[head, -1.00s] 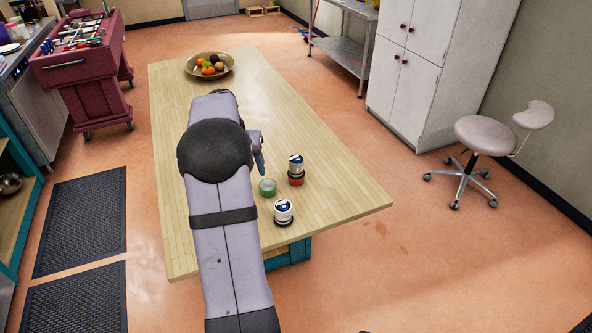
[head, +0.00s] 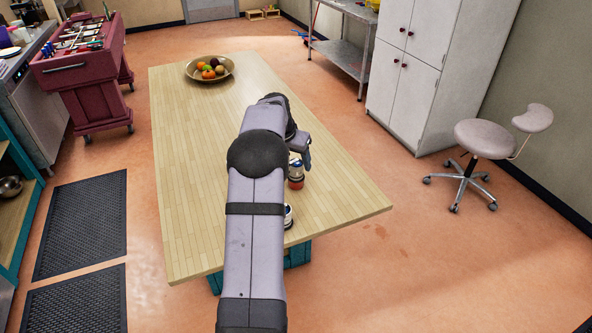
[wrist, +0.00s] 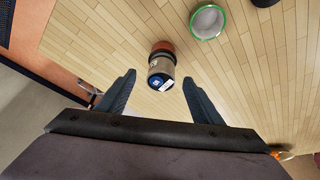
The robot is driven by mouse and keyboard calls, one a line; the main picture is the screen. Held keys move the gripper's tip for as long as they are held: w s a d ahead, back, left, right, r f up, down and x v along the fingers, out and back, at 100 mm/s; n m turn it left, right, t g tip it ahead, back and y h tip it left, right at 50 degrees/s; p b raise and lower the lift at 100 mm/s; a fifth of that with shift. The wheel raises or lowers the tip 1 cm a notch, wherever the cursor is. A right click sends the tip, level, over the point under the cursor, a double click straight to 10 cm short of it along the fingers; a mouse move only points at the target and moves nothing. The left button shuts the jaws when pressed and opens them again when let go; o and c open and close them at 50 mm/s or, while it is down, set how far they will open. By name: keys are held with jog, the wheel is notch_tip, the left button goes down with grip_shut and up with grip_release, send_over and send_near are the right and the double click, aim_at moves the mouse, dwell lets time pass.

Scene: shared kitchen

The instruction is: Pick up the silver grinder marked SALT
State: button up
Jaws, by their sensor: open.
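A silver grinder (wrist: 160,71) with a reddish end and a dark cap bearing a blue-and-white label is in the wrist view. Its lettering is too small to read surely as SALT. My gripper (wrist: 160,84) is open, with one finger on each side of the grinder's capped end as seen in the wrist view; no contact is visible. In the head view the red-based grinder (head: 295,184) stands on the table, its upper part partly covered by my gripper (head: 304,160). A second similar silver grinder (head: 288,216) is partly hidden behind my arm.
A green-rimmed round item (wrist: 207,22) stands near the grinder in the wrist view; my arm hides it in the head view. A dark object (wrist: 264,3) is cut off at the top edge. A fruit bowl (head: 209,68) sits at the table's far end. The table's left side is clear.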

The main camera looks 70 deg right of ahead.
aim_at(295, 163)
jog(key=shift+p+x, duration=1.4)
jog(key=shift+x, duration=1.1)
jog(key=shift+w, duration=0.2)
jog(key=c, duration=1.3)
jog(key=shift+r, duration=0.1)
jog(key=shift+c, duration=0.9)
jog(key=shift+r, duration=0.1)
